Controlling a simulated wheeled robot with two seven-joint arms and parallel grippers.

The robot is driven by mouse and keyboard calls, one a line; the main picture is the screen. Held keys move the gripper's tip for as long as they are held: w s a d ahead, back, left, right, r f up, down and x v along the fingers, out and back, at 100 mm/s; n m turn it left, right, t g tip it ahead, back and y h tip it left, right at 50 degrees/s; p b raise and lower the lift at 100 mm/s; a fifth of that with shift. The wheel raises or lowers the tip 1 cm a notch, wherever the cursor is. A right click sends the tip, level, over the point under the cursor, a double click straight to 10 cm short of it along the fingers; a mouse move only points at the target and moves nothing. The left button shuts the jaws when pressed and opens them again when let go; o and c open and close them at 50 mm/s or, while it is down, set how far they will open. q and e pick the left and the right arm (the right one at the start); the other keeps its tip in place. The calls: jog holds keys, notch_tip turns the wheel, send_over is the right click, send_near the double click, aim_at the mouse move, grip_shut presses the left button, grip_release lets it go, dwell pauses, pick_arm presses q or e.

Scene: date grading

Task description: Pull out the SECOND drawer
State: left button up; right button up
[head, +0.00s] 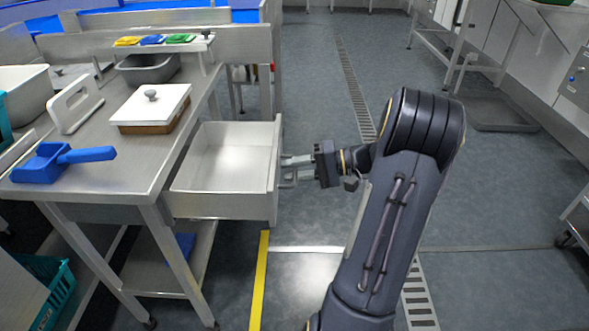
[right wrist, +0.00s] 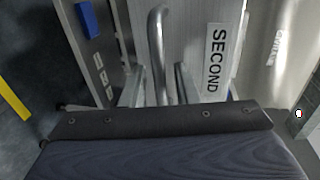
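The drawer (head: 225,150) is pulled out from under the steel table and looks empty inside. Its front carries a vertical bar handle (right wrist: 157,50) and a label reading SECOND (right wrist: 214,58) in the right wrist view. My right gripper (head: 291,170) is at the outer side of the drawer front, at the handle. In the right wrist view its two fingers (right wrist: 160,84) stand apart on either side of the bar, with a gap showing at each side. The fingers look open around the handle. My left gripper is not in view.
The steel table (head: 125,178) holds a lidded box (head: 150,106), a blue scoop (head: 62,160) and metal pans. A yellow floor line (head: 260,280) runs below the drawer. Open floor (head: 310,90) lies beyond my right arm. Benches line the right wall.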

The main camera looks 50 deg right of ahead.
jog(key=p+v, duration=0.2)
jog(key=v, duration=0.5)
jog(key=shift+s+d, duration=0.25)
jog(key=shift+s, duration=0.05)
dwell(0.3)
